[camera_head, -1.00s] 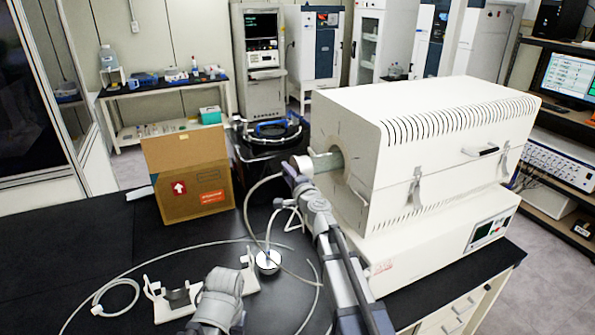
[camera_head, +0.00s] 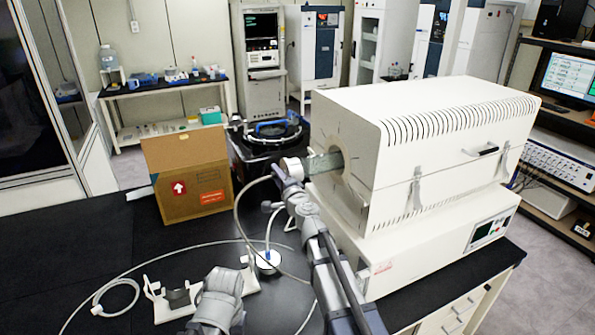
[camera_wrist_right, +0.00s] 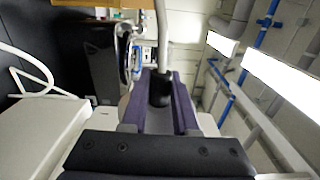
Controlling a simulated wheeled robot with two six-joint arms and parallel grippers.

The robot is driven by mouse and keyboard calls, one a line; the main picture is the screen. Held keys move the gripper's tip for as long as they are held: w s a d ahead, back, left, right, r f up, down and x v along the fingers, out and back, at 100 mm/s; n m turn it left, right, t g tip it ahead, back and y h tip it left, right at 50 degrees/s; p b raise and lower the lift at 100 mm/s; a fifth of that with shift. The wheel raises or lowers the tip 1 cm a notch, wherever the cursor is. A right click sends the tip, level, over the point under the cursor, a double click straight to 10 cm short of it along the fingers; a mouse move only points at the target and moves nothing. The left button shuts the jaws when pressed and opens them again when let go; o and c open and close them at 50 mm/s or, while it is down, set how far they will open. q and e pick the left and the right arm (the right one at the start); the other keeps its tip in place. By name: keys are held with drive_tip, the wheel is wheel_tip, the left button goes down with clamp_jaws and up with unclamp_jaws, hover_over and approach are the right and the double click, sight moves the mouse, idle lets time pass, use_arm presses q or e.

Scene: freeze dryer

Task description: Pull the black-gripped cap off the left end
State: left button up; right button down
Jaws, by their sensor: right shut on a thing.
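The pale round cap (camera_head: 293,168) is at the left end of the grey-green tube (camera_head: 324,163), which sticks out of the white furnace (camera_head: 400,150). My right gripper (camera_head: 283,176) is at the cap. In the right wrist view its two purple fingers are shut on the black grip (camera_wrist_right: 160,90), with a pale rod or hose above it. I cannot tell whether the cap still touches the tube end. A grey part of my left arm shows at the bottom of the head view; its fingers are not visible.
A cardboard box (camera_head: 190,176) stands left of the cap on the black bench. A pale hose (camera_head: 238,212) loops down to a small round gauge (camera_head: 267,262).

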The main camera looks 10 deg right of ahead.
drive_tip(key=shift+s+a, duration=0.2)
drive_tip(key=shift+a, duration=0.7)
drive_tip(key=shift+s+a, duration=0.15)
drive_tip(key=shift+a, duration=0.75)
drive_tip(key=s+a+f+b, duration=0.1)
drive_tip(key=s+f+b, duration=0.2)
drive_tip(key=s, duration=0.3)
drive_tip(key=shift+s+a+f, duration=0.2)
drive_tip(key=shift+a, duration=0.15)
drive_tip(key=c, duration=1.3)
unclamp_jaws()
clamp_jaws()
